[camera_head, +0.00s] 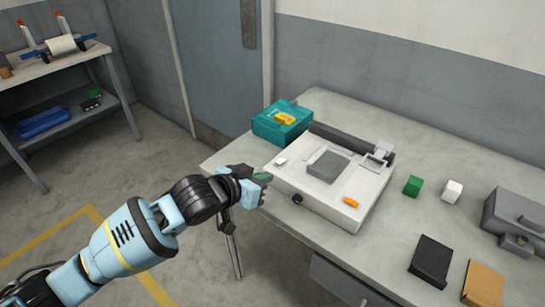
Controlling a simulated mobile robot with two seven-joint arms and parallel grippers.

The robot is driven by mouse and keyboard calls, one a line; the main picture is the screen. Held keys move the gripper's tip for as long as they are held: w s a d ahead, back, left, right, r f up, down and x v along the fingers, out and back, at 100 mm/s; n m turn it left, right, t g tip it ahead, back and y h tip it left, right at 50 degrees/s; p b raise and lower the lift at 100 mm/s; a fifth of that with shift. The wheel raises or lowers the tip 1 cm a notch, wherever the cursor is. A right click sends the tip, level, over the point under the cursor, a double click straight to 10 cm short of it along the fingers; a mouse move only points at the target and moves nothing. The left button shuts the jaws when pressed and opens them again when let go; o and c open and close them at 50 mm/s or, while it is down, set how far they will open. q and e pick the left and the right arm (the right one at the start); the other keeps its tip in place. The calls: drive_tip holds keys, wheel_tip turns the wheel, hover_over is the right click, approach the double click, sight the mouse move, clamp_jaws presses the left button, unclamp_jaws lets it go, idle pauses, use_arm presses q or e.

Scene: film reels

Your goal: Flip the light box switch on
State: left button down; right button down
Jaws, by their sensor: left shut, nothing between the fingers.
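The light box (322,210), a white slab with a grey square plate (328,166) on top, sits near the table's left front. A small dark round knob (297,199) is on its front face. An orange piece (351,202) is at its right front corner and a small white piece (281,161) near its left corner; I cannot tell which part is the switch. My left gripper (264,178) is shut and empty, at the box's left front corner, left of the knob; I cannot tell whether it touches the box. My right gripper is not in view.
The table (398,250) also bears a teal box (277,129) with a yellow piece on it, a green block (412,186), a white block (452,191), a grey case (510,213), a black block (431,261) and a tan block (483,284). A shelf (95,65) stands far left.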

sight(275, 169)
use_arm(q)
drive_tip(key=w+a+r, duration=0.2)
drive_tip(key=w+r, duration=0.1)
drive_tip(key=r, duration=0.2)
drive_tip(key=shift+w+y, duration=0.3)
drive_tip(key=shift+w, duration=0.1)
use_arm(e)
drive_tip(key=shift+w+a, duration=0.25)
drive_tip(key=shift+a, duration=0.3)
